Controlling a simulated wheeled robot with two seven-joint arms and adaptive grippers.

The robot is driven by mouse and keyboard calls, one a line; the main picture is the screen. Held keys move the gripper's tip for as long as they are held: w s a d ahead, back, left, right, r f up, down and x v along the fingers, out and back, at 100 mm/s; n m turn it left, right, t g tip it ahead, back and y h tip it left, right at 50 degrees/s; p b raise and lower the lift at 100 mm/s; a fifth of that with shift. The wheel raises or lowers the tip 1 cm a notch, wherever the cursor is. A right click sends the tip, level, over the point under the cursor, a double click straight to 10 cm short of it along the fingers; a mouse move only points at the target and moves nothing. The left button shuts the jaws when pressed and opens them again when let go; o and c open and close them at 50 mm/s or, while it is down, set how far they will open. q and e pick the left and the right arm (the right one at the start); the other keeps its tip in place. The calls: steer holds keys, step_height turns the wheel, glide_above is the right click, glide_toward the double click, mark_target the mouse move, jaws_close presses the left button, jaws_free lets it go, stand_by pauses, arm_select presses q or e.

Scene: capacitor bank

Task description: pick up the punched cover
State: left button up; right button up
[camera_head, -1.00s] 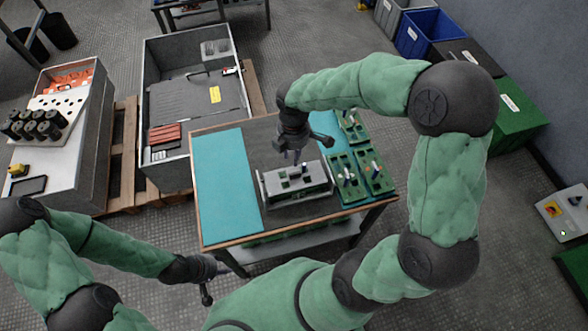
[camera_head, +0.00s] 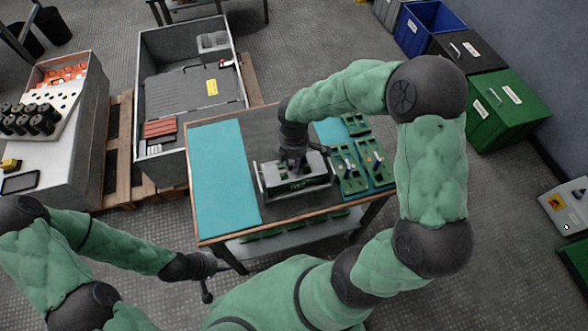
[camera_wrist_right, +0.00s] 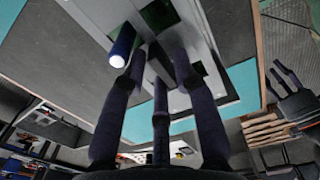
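A grey unit (camera_head: 296,185) with upright end plates sits on the worktable. I take its light plate with square cut-outs (camera_wrist_right: 198,68) for the punched cover; the head view mostly hides it behind my right gripper. My right gripper (camera_head: 293,160) points down at the unit's top. In the right wrist view its fingers (camera_wrist_right: 158,60) stand apart close over the plate; I cannot tell whether the tips touch it. A blue cylinder (camera_wrist_right: 122,45) stands beside the left finger. My left gripper (camera_head: 207,280) hangs left of the table's front; its fingers are too small to judge.
Green boards (camera_head: 350,172) with small parts lie right of the unit. A teal mat (camera_head: 222,175) covers the table's left. A grey open cabinet (camera_head: 190,90) stands behind left. A white plate with holes (camera_head: 62,102) and black cylinders (camera_head: 38,124) is far left.

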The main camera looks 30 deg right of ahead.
steer(key=shift+c, duration=0.2)
jaws_close()
steer(key=shift+r, duration=0.15)
